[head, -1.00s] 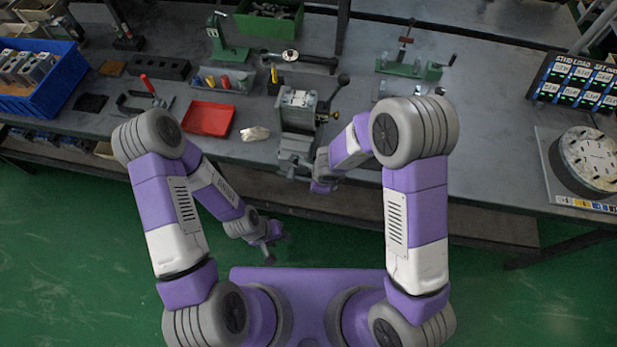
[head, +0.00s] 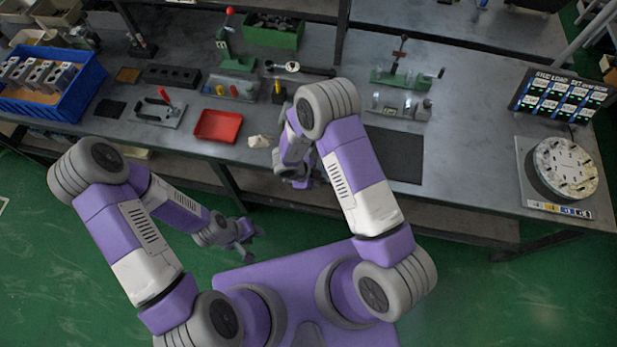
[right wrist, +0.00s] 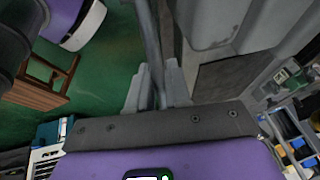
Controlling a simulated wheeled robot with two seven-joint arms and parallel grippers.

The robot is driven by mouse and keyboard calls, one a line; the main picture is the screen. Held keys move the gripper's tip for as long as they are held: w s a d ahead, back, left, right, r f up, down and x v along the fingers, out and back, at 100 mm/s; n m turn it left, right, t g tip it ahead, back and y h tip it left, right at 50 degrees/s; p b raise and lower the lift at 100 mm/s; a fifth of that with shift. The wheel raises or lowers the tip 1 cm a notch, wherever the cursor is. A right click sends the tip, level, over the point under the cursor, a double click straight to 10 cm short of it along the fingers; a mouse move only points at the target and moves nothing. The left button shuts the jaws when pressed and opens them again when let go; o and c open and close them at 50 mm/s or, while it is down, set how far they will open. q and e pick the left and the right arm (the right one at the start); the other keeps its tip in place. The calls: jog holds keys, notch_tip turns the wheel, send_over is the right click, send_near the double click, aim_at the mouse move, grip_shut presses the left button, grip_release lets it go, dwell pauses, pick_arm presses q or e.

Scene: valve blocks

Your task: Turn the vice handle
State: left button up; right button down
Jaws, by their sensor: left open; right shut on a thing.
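The vice is at the bench's front edge, mostly hidden behind my right arm in the head view. In the right wrist view its grey metal body (right wrist: 215,22) fills the upper middle. A slim grey bar, the vice handle (right wrist: 152,45), runs down from the top edge between the fingers of my right gripper (right wrist: 157,92). That gripper is shut on the handle; how far the handle is turned cannot be told. My left gripper (head: 246,234) is open and empty, hanging over the green floor in front of the bench.
A red tray (head: 218,126) and a crumpled pale cloth (head: 260,141) lie left of my right arm. A blue bin (head: 62,98) stands at the far left, a round dial plate (head: 565,168) at the far right. Bench room right of the dark mat (head: 400,157) is clear.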

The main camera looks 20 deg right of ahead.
dwell(0.4)
jog(key=c, duration=1.3)
grip_release()
jog(key=shift+o, duration=0.2)
jog(key=v, duration=0.7)
jog(key=shift+a+r, duration=0.2)
jog(key=shift+r, duration=0.05)
